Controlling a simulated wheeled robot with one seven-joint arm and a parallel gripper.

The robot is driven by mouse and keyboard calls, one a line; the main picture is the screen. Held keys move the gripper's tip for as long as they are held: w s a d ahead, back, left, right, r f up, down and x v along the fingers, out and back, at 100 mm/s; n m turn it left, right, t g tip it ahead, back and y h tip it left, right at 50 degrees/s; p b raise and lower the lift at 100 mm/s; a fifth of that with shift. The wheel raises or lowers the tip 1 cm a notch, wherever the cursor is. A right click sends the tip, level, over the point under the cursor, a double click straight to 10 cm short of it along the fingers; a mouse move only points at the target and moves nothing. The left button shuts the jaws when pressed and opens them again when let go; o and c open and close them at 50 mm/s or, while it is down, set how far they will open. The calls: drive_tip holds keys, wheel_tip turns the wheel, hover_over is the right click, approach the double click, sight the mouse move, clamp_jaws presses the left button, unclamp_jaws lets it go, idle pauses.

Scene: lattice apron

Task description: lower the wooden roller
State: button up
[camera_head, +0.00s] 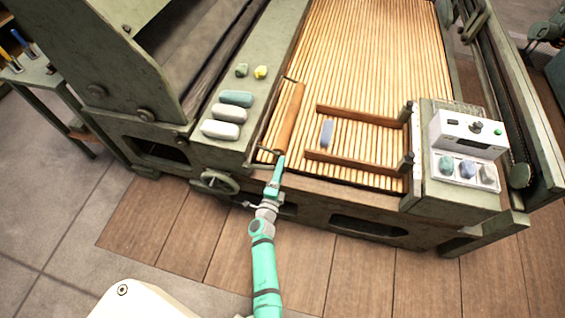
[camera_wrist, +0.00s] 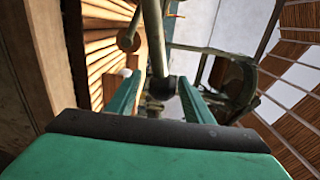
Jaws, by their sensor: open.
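The wooden roller (camera_head: 290,116) is a brown cylinder along the left edge of the slatted bed (camera_head: 372,50), between two thin dark end arms. My gripper (camera_head: 281,160) is at the roller's near end, over the front edge of the bed. In the wrist view my gripper (camera_wrist: 160,80) is open. A grey-green rod (camera_wrist: 154,38) with a dark end shows between and beyond its teal fingers; I cannot tell whether it touches them. A brown round end (camera_wrist: 128,40), seemingly the roller's, shows to the left of the rod. The roller's height above the slats is unclear.
A wooden frame (camera_head: 352,116) lies on the slats with a blue-grey piece (camera_head: 327,133) inside. Rolled bundles (camera_head: 221,130) rest on the left ledge above a handwheel (camera_head: 215,181). A white control box (camera_head: 467,135) stands at right. The plank floor in front is clear.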

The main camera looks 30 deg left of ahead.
drive_tip(key=v, duration=0.7)
idle(0.4)
drive_tip(key=s+d+r+n+h, duration=0.1)
drive_tip(key=s+d+r+n, duration=0.2)
drive_tip(key=s+d, duration=0.55)
drive_tip(key=s+d+r+n+h, duration=0.1)
drive_tip(key=s+d+r+n, duration=0.25)
drive_tip(key=s+d, duration=0.5)
drive_tip(key=s+d+r+n+g+h, duration=0.2)
drive_tip(key=s+d+r+n, duration=0.6)
drive_tip(key=s+r, duration=0.5)
drive_tip(key=shift+s+d+r+n, duration=0.35)
drive_tip(key=shift+s+d, duration=0.2)
drive_tip(key=shift+d, duration=0.4)
